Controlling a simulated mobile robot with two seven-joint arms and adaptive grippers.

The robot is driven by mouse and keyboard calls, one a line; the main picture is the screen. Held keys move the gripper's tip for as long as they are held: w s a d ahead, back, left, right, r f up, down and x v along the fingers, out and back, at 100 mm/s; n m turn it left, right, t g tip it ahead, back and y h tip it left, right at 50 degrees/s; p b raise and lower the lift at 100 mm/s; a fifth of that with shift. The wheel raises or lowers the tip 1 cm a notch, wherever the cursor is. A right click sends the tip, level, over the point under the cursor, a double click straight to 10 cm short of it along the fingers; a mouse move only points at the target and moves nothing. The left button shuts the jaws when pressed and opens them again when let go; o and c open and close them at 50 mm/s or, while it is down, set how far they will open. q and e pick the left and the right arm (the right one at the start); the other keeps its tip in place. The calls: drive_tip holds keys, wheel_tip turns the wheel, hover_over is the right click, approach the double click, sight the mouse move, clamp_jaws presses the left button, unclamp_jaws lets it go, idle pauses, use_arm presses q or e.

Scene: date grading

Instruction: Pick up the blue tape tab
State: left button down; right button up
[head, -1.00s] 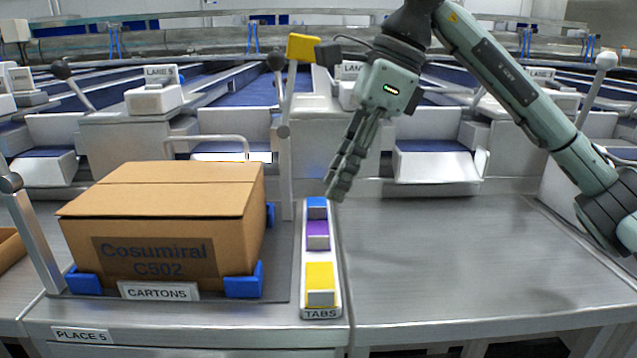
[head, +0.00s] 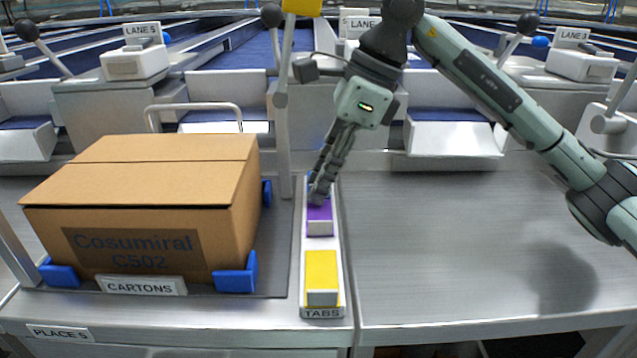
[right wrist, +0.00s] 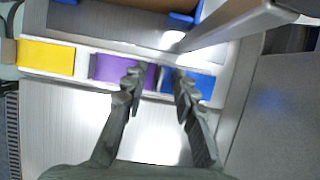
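The tab tray (head: 342,290) holds a row of tabs. The blue tape tab (right wrist: 201,86) lies at its far end. In the head view my fingers hide nearly all of the blue tab. My right gripper (head: 318,196) points down over the tray from above. In the right wrist view the right gripper (right wrist: 156,78) is open and empty. One fingertip is over the purple tab (right wrist: 112,72) and the other is over the near edge of the blue tab. I cannot tell whether the fingers touch either tab. My left gripper is not in view.
A yellow tab (head: 321,268) lies at the tray's near end. A cardboard carton (head: 150,210) stands left of the tray within blue corner pieces (head: 237,275). A metal post (head: 284,140) rises just left of the gripper. The steel counter (head: 440,250) to the right is clear.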

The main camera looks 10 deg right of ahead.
drive_tip(key=shift+c, duration=0.5)
clamp_jaws()
drive_tip(key=shift+r, duration=0.1)
